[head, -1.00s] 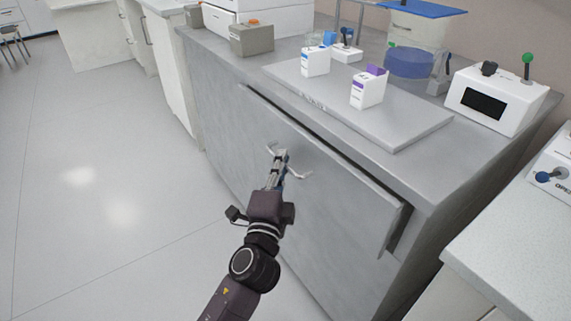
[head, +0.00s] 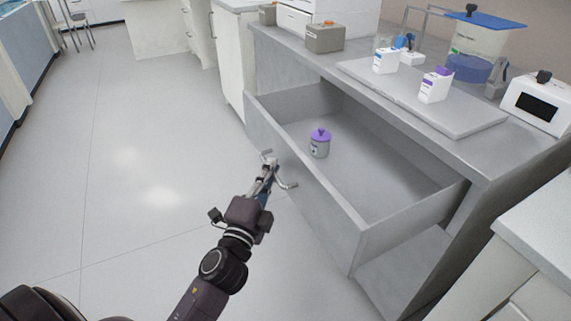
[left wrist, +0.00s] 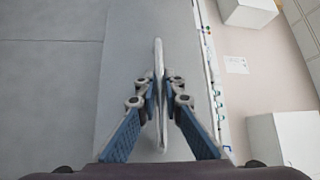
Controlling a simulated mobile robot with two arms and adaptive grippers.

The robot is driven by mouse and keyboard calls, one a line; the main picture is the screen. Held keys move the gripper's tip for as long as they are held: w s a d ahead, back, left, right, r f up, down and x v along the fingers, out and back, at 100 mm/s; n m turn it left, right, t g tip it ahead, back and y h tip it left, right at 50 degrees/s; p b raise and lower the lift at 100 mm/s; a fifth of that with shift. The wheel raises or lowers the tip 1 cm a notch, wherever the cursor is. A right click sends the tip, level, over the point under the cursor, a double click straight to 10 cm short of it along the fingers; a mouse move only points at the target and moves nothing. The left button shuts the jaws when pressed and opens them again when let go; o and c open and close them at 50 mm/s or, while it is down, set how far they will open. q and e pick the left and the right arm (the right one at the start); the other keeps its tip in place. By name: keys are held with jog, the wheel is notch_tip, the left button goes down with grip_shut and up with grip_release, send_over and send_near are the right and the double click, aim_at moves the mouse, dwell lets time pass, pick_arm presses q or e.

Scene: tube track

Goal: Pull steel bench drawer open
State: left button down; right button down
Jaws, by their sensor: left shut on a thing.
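The steel bench drawer (head: 370,222) stands well open in the head view, pulled out from the grey bench. Its front panel carries a bar handle (head: 290,185). My left gripper (head: 267,172) is shut on this handle. In the left wrist view the handle (left wrist: 158,70) runs between the two fingers (left wrist: 160,97). Inside the drawer stands a small grey jar with a purple lid (head: 320,143), upright on the drawer floor. The right gripper is not in view.
On the bench top are a grey board (head: 455,120) with two small white boxes, one a white box with a purple top (head: 434,86), a grey block (head: 325,38) and a white device (head: 538,103). A white counter (head: 545,230) stands at the right. The floor left of the drawer is clear.

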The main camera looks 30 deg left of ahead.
pick_arm(q)
jog(key=shift+s+a+f, duration=0.1)
jog(key=shift+s+a, duration=0.5)
jog(key=shift+s, duration=0.25)
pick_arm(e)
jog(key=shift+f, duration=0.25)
pick_arm(q)
jog(key=c, duration=2.3)
grip_release()
jog(key=shift+c, duration=0.2)
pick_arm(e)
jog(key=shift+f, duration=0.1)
pick_arm(q)
jog(key=s+d+f, duration=0.1)
jog(key=s, duration=0.6)
jog(key=shift+s, duration=0.25)
